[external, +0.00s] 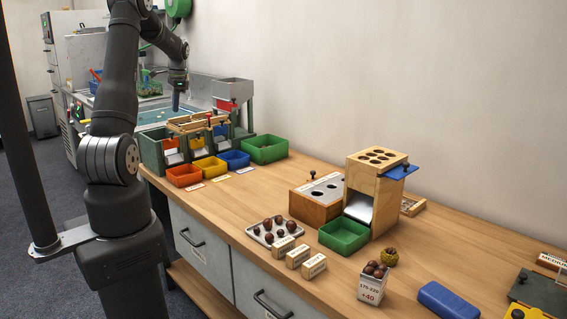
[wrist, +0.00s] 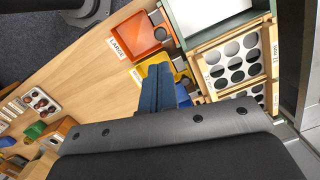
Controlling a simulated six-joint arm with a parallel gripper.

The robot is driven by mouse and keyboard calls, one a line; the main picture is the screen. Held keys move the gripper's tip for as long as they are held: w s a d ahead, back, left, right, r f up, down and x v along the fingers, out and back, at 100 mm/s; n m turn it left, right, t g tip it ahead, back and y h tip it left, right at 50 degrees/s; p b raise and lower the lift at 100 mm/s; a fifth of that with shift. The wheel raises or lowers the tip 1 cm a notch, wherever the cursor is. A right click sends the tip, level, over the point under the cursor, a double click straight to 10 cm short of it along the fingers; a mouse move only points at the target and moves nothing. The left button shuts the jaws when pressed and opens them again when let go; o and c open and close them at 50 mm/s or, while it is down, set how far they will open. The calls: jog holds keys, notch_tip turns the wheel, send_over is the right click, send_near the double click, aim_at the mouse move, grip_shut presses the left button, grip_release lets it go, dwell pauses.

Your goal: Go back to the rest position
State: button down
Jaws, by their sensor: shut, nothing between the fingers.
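My gripper (external: 176,101) is raised at the back left in the external view, over the far end of the bench by the sorting station. Its fingers (wrist: 165,90) show in the wrist view as blue-grey jaws close together, with nothing between them. Below them in the wrist view are an orange bin (wrist: 148,36), a yellow bin (wrist: 158,72) and a wooden sieve frame with round holes (wrist: 236,60). The gripper appears apart from all of these.
The bench stretch between the coloured bins and the chestnut tray is mostly clear. A wall stands behind.

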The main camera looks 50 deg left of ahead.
notch_tip(320, 180, up, 4)
jog(key=s+a+n+t, duration=0.2)
jog(key=s+a+n, duration=0.1)
jog(key=shift+g+h, duration=0.3)
jog(key=shift+h, duration=0.1)
jog(key=f, duration=1)
jog(key=shift+w+d+f, duration=0.15)
jog(key=shift+w+d, duration=0.2)
jog(key=shift+d, duration=0.05)
notch_tip(320, 180, up, 3)
jog(key=shift+f, duration=0.2)
jog(key=shift+r, duration=0.55)
jog(key=w+d+f+m+g+y, duration=0.2)
jog(key=w+d+m+g+y, duration=0.1)
jog(key=w+d+m, duration=0.5)
jog(key=s+a+f+m, duration=0.1)
jog(key=s+a+f, duration=0.4)
jog(key=s+f, duration=0.1)
jog(key=shift+f, duration=0.15)
